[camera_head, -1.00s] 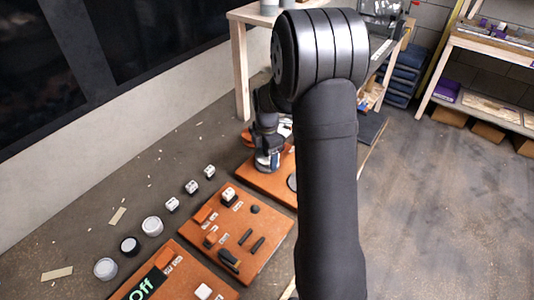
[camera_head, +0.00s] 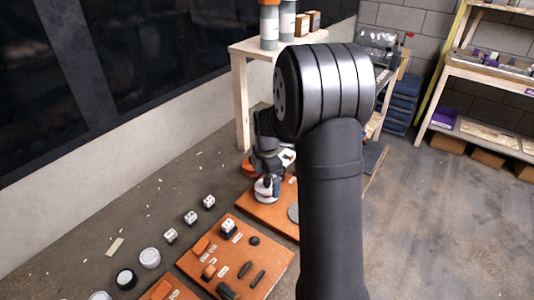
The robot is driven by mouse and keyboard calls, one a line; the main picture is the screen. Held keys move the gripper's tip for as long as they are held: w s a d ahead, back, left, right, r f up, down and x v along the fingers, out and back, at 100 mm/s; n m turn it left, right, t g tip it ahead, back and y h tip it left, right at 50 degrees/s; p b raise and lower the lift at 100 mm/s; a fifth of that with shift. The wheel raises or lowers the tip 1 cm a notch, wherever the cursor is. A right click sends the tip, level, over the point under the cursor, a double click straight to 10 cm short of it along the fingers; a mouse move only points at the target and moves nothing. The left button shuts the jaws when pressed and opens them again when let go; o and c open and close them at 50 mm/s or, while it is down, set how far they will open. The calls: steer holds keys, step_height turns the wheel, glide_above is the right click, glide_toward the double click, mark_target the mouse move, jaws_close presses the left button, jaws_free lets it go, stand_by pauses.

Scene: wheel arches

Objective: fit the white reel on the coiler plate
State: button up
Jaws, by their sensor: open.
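The coiler plate looks to be the far orange board (camera_head: 272,212), partly hidden behind my arm. A grey disc (camera_head: 293,212) shows on it at the arm's edge. My gripper (camera_head: 267,183) is small and far off, over the left part of this board, pointing down and open. A white round thing (camera_head: 263,194), likely the white reel, shows directly under the fingertips at the board. I cannot tell whether the fingers touch it or whether it sits flat on its seat.
A nearer orange board (camera_head: 236,262) carries dark and orange parts. White blocks (camera_head: 190,217) and round pieces (camera_head: 150,258) lie left on the floor. A wooden table (camera_head: 240,90) stands behind the gripper. Floor at right is clear.

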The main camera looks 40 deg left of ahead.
step_height(320, 180, up, 14)
steer(key=shift+r, duration=0.2)
steer(key=shift+f, duration=0.15)
step_height(320, 180, down, 17)
steer(key=shift+f, duration=0.15)
stand_by(0.6)
